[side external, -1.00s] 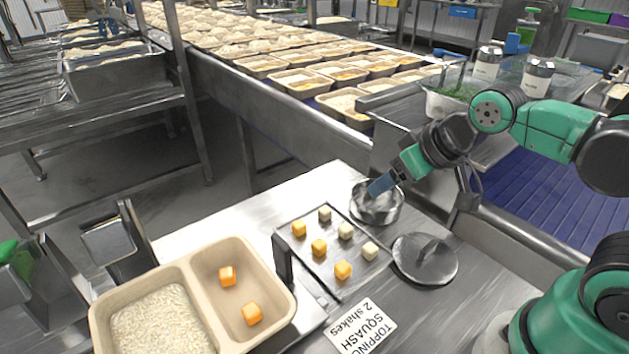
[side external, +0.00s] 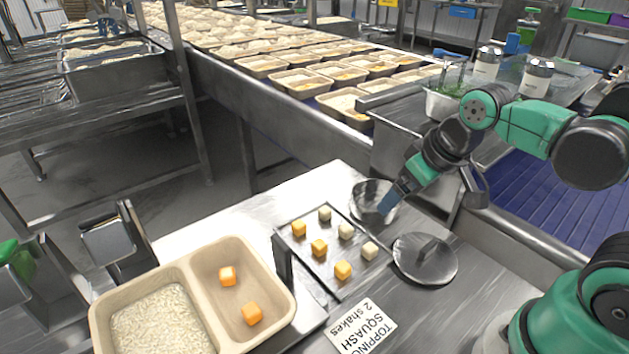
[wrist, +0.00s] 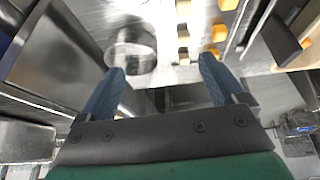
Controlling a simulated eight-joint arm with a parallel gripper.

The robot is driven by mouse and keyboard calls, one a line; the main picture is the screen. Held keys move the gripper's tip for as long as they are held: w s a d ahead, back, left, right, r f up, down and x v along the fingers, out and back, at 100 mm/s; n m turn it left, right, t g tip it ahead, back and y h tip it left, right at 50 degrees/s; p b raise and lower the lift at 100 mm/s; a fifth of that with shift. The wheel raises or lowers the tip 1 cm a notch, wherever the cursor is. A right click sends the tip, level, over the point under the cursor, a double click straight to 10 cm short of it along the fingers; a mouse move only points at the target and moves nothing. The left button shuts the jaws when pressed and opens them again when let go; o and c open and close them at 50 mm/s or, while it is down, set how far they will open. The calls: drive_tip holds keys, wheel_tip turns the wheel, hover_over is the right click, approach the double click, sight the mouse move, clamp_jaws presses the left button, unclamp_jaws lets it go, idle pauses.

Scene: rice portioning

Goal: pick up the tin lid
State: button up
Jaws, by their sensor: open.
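The tin lid (side external: 424,260) is a round grey metal disc with a raised strap handle (side external: 427,247). It lies flat on the steel table, right of the tray of cubes. The open round tin (side external: 372,203) stands behind it. My gripper (side external: 386,205) has blue fingers and hangs at the tin's right side, behind the lid and apart from it. In the wrist view my gripper (wrist: 160,85) is open, with nothing between its fingers. The round tin (wrist: 131,50) shows beyond the left finger there. I cannot make out the lid in the wrist view.
A shallow tray (side external: 301,269) holds orange and pale cubes left of the lid. A two-part container (side external: 190,272) with rice and two orange cubes stands at front left. A label card (side external: 361,325) lies in front. A conveyor edge (side external: 500,228) runs behind.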

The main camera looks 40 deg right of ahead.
sight(429, 245)
drive_tip(key=s+d+f+g, duration=0.1)
drive_tip(key=s+f+g, duration=0.1)
drive_tip(key=s+d+f+g, duration=0.2)
drive_tip(key=g, duration=0.1)
drive_tip(key=shift+s+d+f+y, duration=0.1)
drive_tip(key=shift+d+f+y, duration=0.05)
drive_tip(key=shift+f+y, duration=0.15)
drive_tip(key=shift+f, duration=2.65)
clamp_jaws()
